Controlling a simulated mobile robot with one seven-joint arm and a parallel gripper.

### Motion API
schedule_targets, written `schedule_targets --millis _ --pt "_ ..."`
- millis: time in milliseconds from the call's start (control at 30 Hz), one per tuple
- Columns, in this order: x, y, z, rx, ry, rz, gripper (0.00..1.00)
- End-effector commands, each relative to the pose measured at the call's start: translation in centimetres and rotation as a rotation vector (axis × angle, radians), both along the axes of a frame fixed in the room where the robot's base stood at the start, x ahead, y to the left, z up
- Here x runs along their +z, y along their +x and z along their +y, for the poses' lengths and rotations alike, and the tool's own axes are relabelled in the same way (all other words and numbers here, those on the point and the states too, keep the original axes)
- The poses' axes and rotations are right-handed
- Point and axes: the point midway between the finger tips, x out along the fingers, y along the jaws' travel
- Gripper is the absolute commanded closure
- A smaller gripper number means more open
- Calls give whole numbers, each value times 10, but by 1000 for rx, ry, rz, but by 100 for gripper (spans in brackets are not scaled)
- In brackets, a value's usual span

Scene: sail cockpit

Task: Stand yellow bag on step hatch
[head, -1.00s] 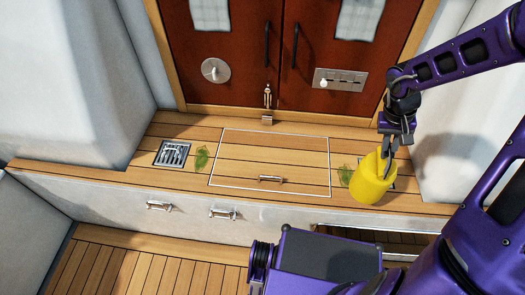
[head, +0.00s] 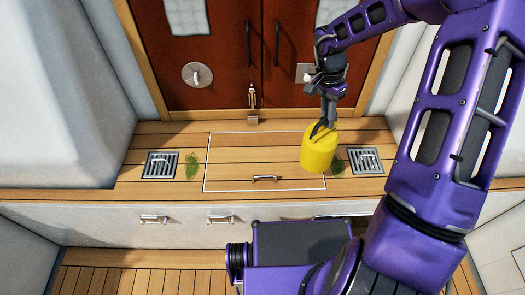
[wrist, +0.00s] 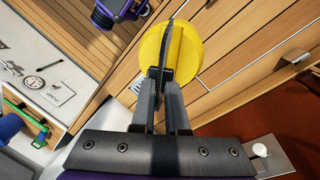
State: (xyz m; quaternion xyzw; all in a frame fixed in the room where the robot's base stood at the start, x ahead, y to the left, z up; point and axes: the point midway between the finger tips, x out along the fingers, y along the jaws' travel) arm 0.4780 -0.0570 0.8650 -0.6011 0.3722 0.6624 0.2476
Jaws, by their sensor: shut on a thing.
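The yellow bag (head: 318,154) is a short upright cylinder. My gripper (head: 322,129) is shut on its top from above; in the wrist view the fingers (wrist: 165,72) pinch a ridge across the top of the bag (wrist: 188,55). The step hatch (head: 250,147) is a planked panel outlined in white, with a small metal handle (head: 264,179) near its front edge. In the head view the bag overlaps the hatch's right edge. I cannot tell whether its base touches the planks or hangs just above them.
A drain grate (head: 367,160) and a green leaf (head: 338,165) lie right of the bag. Another grate (head: 161,164) and leaf (head: 192,165) lie left of the hatch. Dark red doors (head: 210,40) stand behind. The hatch's left and middle are clear.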

Motion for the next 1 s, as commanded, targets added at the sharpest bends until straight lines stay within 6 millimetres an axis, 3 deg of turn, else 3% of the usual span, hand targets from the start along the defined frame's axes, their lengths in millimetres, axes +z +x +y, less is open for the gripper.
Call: schedule_targets --millis 500,1000 --pt "2 44 17 -1139 3 -1 100" --pt "4 79 34 -2119 1 -3 100"
